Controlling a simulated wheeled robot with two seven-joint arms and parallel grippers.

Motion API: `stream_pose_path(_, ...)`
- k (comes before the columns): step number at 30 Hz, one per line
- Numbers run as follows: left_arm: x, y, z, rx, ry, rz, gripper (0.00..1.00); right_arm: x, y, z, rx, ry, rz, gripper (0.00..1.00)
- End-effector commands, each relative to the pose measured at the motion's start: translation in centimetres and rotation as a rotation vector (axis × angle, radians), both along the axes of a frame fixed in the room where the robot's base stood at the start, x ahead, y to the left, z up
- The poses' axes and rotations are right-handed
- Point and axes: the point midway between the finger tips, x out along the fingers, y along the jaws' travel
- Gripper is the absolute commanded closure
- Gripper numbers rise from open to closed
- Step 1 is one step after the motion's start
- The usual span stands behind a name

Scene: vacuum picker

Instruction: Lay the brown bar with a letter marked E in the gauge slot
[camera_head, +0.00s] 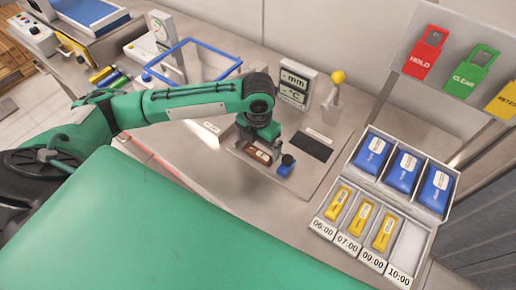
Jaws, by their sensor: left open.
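My left gripper (262,147) points down over the gauge plate and is open. A brown bar with a pale label (258,155) lies low on the gauge, right under the gripper's fingers. The letter on it is too small to read. The gripper partly hides the bar and the slot around it, so I cannot tell whether the bar sits fully in the slot. The metal gauge plate (309,173) carries a blue knob (286,165) beside the bar and a dark rectangular pad (311,147). My right gripper is not in view.
A display with "mm" and "°C" (296,87) and a yellow-topped lever (336,88) stand behind the plate. A white organiser (447,218) with blue packs and yellow items stands at right. A blue-rimmed bin (216,48) and several coloured bars (108,78) are at left.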

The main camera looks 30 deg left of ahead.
Motion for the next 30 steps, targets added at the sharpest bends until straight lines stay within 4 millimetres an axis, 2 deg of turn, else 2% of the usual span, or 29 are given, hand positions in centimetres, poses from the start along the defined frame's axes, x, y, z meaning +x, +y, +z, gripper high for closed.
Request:
stream_pose_path(6, 0.1, 0.0, 4.8, 0.0, -0.006, -0.001, 0.0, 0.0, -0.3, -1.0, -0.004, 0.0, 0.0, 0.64)
stream_pose_path(12, 0.1, 0.0, 8.0, 0.0, -0.003, 0.0, 0.0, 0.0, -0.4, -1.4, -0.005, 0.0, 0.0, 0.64)
stream_pose_path(18, 0.0, 0.0, 9.1, 0.0, -0.001, 0.0, 0.0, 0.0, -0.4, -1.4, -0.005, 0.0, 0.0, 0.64)
stream_pose_path(30, 0.0, 0.0, 9.1, 0.0, 0.0, 0.0, 0.0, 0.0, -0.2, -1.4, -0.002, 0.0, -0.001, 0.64)
